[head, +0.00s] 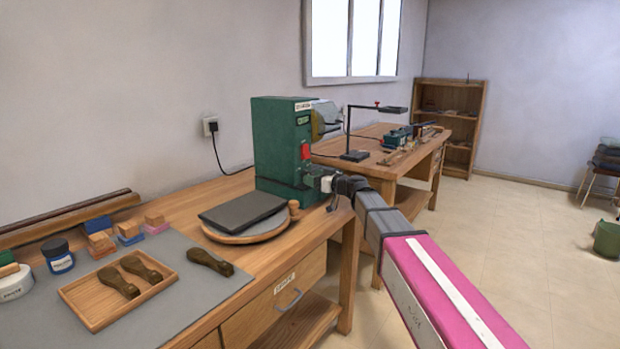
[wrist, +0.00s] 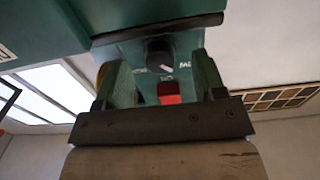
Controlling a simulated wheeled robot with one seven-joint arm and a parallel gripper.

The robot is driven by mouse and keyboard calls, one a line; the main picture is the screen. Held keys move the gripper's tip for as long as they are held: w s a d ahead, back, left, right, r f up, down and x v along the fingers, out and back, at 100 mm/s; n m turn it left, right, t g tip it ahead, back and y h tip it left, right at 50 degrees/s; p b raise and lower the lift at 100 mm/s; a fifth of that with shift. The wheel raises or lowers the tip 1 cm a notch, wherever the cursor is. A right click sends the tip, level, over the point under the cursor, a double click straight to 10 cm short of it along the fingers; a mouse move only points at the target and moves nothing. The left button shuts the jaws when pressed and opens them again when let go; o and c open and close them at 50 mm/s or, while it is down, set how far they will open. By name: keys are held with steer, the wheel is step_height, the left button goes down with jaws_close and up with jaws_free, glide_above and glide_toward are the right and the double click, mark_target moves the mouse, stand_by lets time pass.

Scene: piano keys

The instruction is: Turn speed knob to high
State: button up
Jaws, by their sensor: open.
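The green machine (head: 278,140) stands on the near workbench in the head view. In the wrist view its dark green face (wrist: 60,30) fills the top. A round black knob (wrist: 158,50) with a short white pointer mark shows there, the mark toward its lower right. Small white labels beside and below it are hard to read. A red switch (wrist: 168,92) lies below the knob. My gripper (wrist: 163,76) is open, its two fingers left and right of the switch and below the knob in the picture. In the head view my gripper (head: 322,180) is at the machine's lower front; the knob is hidden.
A turntable with a dark slab (head: 243,209) stands before the machine. A wooden tray (head: 118,288) with brown tools lies on the grey mat (head: 195,295). A second bench (head: 375,150) with a lamp stands behind. The floor at right is mostly clear.

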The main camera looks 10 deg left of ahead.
steer(key=shift+x, duration=1.15)
steer(key=c, duration=0.9)
steer(key=o, duration=0.9)
steer(key=v, duration=1.1)
